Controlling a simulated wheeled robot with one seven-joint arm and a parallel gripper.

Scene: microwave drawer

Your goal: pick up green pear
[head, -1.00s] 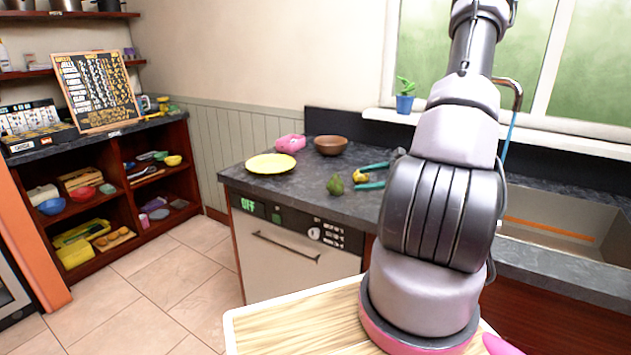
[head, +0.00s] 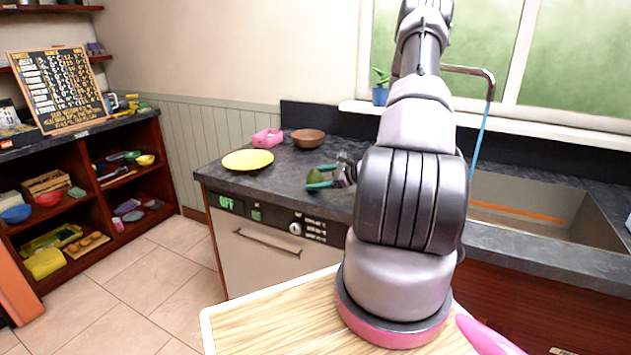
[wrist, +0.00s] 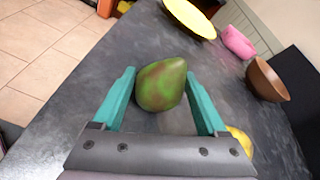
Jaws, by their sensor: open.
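The green pear (wrist: 161,84), with reddish-brown patches, lies on the dark counter. In the wrist view it sits between the tips of my open gripper (wrist: 161,90), with teal fingers on its left and right. A small gap shows on the left; the right finger is very close, and I cannot tell if it touches. In the head view the pear (head: 314,180) is partly covered by my gripper (head: 321,178) near the counter's front edge.
A yellow plate (head: 247,160), a pink container (head: 267,138) and a brown bowl (head: 307,138) stand farther back on the counter. A yellow fruit (wrist: 240,139) lies beside my right finger. A sink (head: 540,212) is to the right.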

